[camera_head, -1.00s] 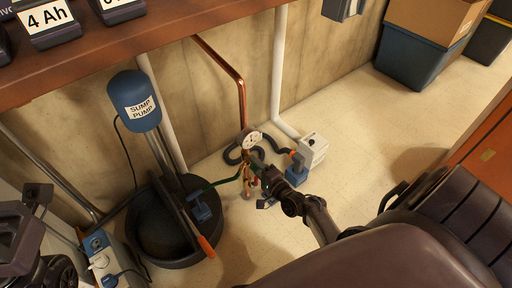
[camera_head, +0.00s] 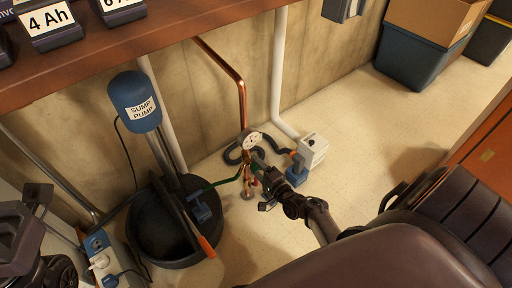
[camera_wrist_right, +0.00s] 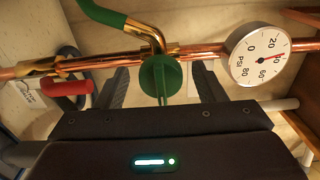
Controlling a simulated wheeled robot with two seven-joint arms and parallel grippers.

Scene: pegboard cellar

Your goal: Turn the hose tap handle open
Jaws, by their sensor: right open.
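The hose tap's round green handle (camera_wrist_right: 160,76) sits below a brass spout on a copper pipe, in the middle of the right wrist view. My right gripper (camera_wrist_right: 161,84) is open, with one finger on each side of the handle and a visible gap on both sides. In the head view my right gripper (camera_head: 260,166) is at the pipework below the white gauge (camera_head: 252,140); the handle is too small to make out clearly there. A green hose (camera_wrist_right: 100,14) joins the brass spout. My left gripper is not clearly seen.
A red lever (camera_wrist_right: 66,87) is on the pipe left of the handle. The PSI gauge (camera_wrist_right: 262,55) is to its right. A black sump basin (camera_head: 165,245) with an orange-tipped lever (camera_head: 206,246) stands left in the head view.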

